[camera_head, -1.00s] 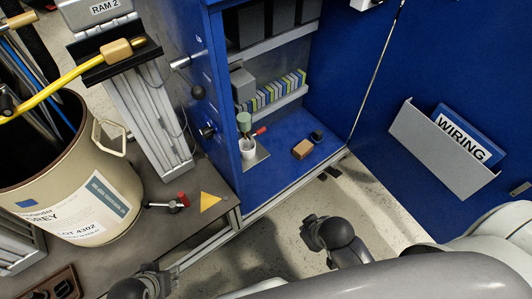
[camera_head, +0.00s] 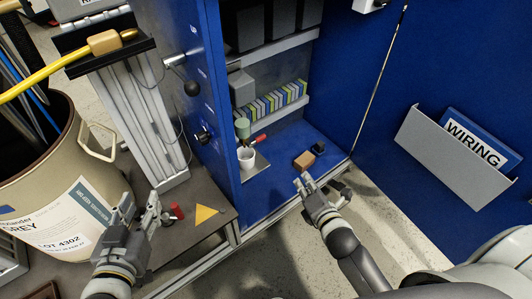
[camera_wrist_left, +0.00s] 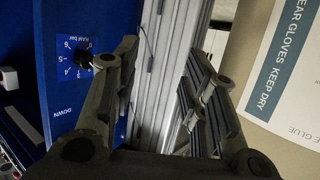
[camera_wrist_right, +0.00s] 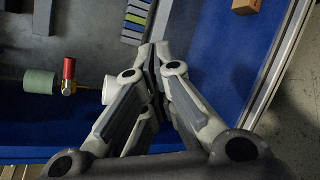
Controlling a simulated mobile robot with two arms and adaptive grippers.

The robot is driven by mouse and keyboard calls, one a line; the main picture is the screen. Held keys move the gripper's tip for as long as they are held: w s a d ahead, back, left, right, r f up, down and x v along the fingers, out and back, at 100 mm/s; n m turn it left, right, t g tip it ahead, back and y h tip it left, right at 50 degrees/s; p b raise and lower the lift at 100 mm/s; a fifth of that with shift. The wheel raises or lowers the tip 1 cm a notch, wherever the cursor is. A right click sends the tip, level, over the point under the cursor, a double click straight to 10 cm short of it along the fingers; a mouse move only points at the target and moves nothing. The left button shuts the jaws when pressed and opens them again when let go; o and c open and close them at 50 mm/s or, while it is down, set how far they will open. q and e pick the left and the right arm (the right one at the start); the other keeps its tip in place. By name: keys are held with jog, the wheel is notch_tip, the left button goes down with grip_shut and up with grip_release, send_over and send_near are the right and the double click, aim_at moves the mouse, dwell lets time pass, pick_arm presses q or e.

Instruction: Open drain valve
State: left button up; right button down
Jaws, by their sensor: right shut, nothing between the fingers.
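A small valve with a red handle (camera_head: 259,139) is inside the blue cabinet, beside a green cylinder (camera_head: 242,128) and above a white cup (camera_head: 246,158). In the right wrist view the red handle (camera_wrist_right: 69,68) sits on a brass body, with the green cylinder (camera_wrist_right: 40,82) to its left and the cup (camera_wrist_right: 110,90) partly hidden behind my finger. My right gripper (camera_head: 304,184) is shut and empty, in front of the cabinet's opening, apart from and right of the valve. My left gripper (camera_head: 140,205) is open and empty above the bench, in front of the drum.
The cabinet's side wall (camera_head: 215,175) stands between my grippers. A black ball-ended lever (camera_head: 191,88) and a knob (camera_head: 205,135) stick out from it. A brown block (camera_head: 304,160) lies on the cabinet floor. A yellow triangle (camera_head: 205,214) and a red-handled part (camera_head: 176,211) are on the bench.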

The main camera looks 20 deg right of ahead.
aim_at(257, 140)
pick_arm(q)
notch_tip(257, 140, up, 11)
jog(key=w+d+t+h, duration=0.1)
jog(key=t, duration=0.4)
jog(key=shift+d+f+h, duration=0.2)
jog(key=shift+d+h, duration=0.1)
jog(key=shift+h, duration=0.1)
pick_arm(e)
jog(key=shift+w+a+r+n+t+y, duration=0.1)
jog(key=shift+a+n+t+y, duration=0.6)
jog(key=shift+n, duration=1.85)
jog(key=shift+s+a+f+n+t+y, duration=0.15)
jog(key=shift+a+n+y, duration=0.65)
jog(key=shift+n+y, duration=1.2)
jog(key=shift+w+a+r+n+t+y, duration=0.15)
jog(key=shift+a+n+t+y, duration=0.5)
jog(key=shift+n, duration=2.4)
pick_arm(q)
jog(key=shift+w, duration=0.1)
pick_arm(e)
jog(key=shift+a, duration=0.1)
